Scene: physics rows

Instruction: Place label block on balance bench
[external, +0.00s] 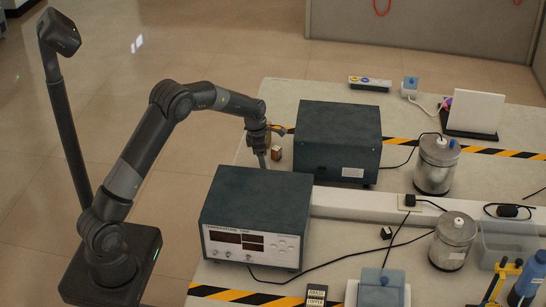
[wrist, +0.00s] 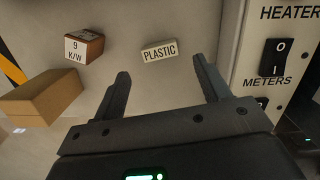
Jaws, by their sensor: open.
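A small pale label block (wrist: 160,51) reading "PLASTIC" lies on the bench in the wrist view, just beyond and between my fingertips. It is not touched by them. My gripper (wrist: 160,67) is open and empty, its two fingers pointing at the block's sides. In the external view my gripper (external: 262,158) hangs low behind the temperature instrument, and I cannot make out the PLASTIC block there. A dark label block (external: 316,295) lies at the front of the pale bench (external: 300,90). I cannot tell which bench area is the balance bench.
A brown block marked "9 K/W" (wrist: 84,46) and a brown box (wrist: 45,97) lie left of my gripper. The HEATER METERS panel (wrist: 272,60) stands close on the right. The temperature instrument (external: 256,215) and another dark box (external: 338,140) flank my gripper.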

